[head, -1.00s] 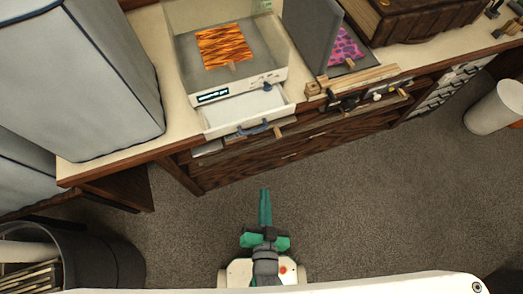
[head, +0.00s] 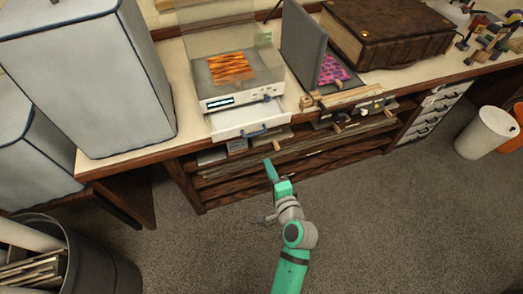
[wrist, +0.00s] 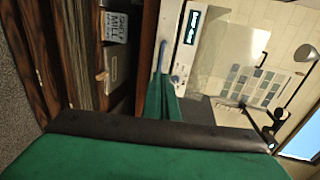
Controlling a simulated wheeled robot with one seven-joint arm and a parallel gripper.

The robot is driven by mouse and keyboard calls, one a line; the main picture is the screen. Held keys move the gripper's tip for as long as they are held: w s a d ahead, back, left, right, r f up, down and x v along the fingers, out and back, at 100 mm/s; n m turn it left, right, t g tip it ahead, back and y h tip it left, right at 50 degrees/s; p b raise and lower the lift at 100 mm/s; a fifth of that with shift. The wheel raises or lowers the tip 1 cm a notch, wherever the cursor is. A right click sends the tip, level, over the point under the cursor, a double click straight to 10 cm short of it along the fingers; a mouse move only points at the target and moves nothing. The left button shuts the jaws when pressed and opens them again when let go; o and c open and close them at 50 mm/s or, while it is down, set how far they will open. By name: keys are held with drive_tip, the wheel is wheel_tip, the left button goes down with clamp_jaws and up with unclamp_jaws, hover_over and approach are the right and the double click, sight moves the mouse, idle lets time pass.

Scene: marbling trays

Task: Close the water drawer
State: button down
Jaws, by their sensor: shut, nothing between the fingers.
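The water drawer (head: 240,120) is a white drawer at the front of the white machine (head: 216,92) with a small display. It stands pulled out in the head view. Its blue bar handle (head: 254,133) is on its front; the handle also shows in the wrist view (wrist: 162,57). My green gripper (head: 268,163) is shut and empty. In the head view its tip is just below and slightly right of the handle. In the wrist view my fingers (wrist: 160,82) point toward the handle; I cannot tell whether they touch it.
An orange patterned sheet (head: 231,67) lies on the machine. A wooden bar (head: 345,96) and a dark upright panel (head: 308,48) stand to its right. Wooden shelves (head: 290,160) lie under the counter. A large grey box (head: 90,80) is on the left.

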drive_tip(key=x, duration=1.3)
drive_tip(key=shift+w, duration=0.45)
